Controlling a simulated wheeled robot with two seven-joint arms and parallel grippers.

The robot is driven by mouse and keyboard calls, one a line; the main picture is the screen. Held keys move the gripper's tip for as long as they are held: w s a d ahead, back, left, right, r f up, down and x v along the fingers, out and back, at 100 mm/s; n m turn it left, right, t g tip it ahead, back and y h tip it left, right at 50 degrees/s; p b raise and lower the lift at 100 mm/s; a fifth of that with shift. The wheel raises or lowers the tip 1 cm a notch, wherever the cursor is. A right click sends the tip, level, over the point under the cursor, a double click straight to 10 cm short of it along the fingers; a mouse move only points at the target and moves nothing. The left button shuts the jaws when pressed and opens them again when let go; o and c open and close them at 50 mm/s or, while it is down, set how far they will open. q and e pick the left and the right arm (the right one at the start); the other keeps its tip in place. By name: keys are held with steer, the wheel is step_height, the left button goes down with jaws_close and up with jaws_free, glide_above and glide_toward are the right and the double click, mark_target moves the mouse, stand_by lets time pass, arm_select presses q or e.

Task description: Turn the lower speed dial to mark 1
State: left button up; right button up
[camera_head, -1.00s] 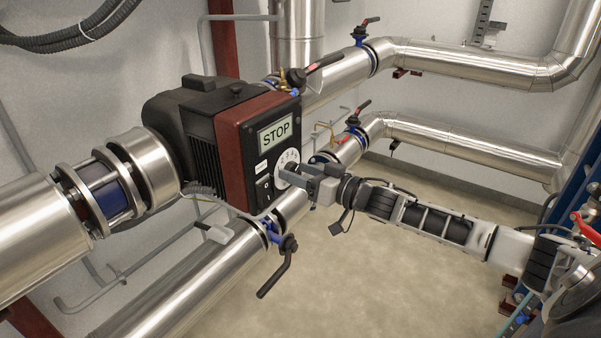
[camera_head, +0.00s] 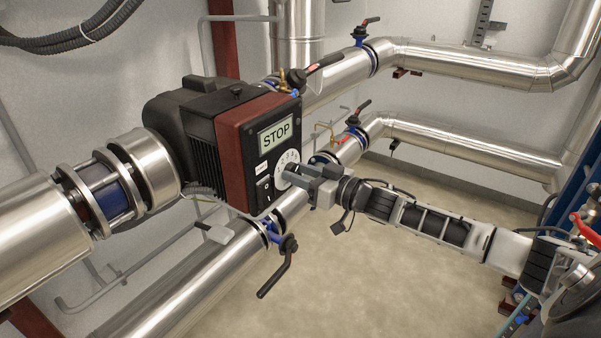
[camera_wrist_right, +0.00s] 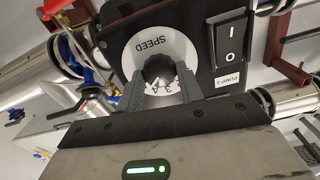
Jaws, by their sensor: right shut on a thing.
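The speed dial (camera_head: 281,164) is a white numbered disc on the dark front panel of the pump, below the STOP display (camera_head: 276,136). In the right wrist view, the dial (camera_wrist_right: 138,47) appears upside down with the word SPEED and a black knob (camera_wrist_right: 159,69). My right gripper (camera_head: 291,178) is shut on the knob, with one finger on each side in the wrist view (camera_wrist_right: 161,82). The fingers and knob hide part of the scale, and I cannot read which mark the knob points to. Only one speed dial shows. My left gripper is out of view.
A black rocker switch (camera_wrist_right: 228,40) sits beside the dial. A blue valve with a black lever (camera_head: 276,272) is below the pump. Silver pipes (camera_head: 470,65) run behind my right arm. Open floor (camera_head: 380,280) lies below the arm.

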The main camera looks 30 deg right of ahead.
arm_select(q)
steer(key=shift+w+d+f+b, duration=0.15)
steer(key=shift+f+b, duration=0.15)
steer(key=shift+b, duration=0.45)
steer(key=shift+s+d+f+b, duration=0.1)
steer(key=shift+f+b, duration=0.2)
steer(key=shift+b, duration=0.45)
arm_select(e)
steer(key=shift+a+f+n, duration=0.1)
steer(key=shift+f+n, duration=0.05)
steer(key=shift+n, duration=10.85)
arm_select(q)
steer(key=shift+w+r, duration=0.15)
arm_select(e)
steer(key=shift+n, duration=0.3)
steer(key=o, duration=1)
steer(key=shift+s, duration=0.1)
